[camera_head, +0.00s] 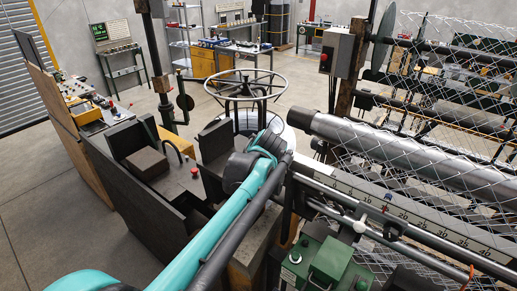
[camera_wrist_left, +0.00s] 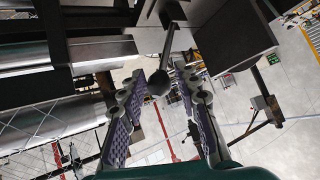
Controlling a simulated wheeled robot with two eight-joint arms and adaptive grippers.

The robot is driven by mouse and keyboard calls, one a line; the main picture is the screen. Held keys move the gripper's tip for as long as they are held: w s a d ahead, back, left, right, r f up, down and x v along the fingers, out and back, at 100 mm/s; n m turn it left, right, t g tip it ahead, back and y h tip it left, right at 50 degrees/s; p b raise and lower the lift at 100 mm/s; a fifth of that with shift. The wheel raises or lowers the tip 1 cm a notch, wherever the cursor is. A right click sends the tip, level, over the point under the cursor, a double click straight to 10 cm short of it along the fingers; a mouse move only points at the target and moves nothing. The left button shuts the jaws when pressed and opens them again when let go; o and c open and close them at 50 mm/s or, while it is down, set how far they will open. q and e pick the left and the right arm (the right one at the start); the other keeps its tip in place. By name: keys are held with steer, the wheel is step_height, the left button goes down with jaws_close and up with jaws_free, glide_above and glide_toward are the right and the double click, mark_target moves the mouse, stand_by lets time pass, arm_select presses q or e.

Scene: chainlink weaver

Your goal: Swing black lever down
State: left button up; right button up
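In the left wrist view, the black lever (camera_wrist_left: 167,48) is a dark bar ending in a round black knob (camera_wrist_left: 158,83). My left gripper (camera_wrist_left: 160,76) is open, with one padded finger on each side of the knob. Small gaps seem to show between knob and fingers; depth is hard to judge. In the head view, my teal left arm reaches from the bottom left to the machine's near end, and its gripper and the lever are hidden there. My right gripper is not in view.
A long grey roller (camera_head: 400,153) and a ruler scale (camera_head: 410,215) run to the right beside chainlink mesh (camera_head: 470,75). A green box (camera_head: 330,258) sits at the front. A round wheel frame (camera_head: 245,84) stands behind. Dark panels (camera_head: 130,190) stand left of my arm.

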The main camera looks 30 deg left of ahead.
arm_select(q)
steer(key=v, duration=0.1)
steer(key=p+v, duration=0.2)
steer(key=v, duration=0.1)
steer(key=shift+s+d+f, duration=0.2)
steer(key=shift+d+f, duration=0.1)
stand_by(0.4)
steer(key=v, duration=1.2)
steer(key=shift+f, duration=0.1)
steer(key=shift+f, duration=0.15)
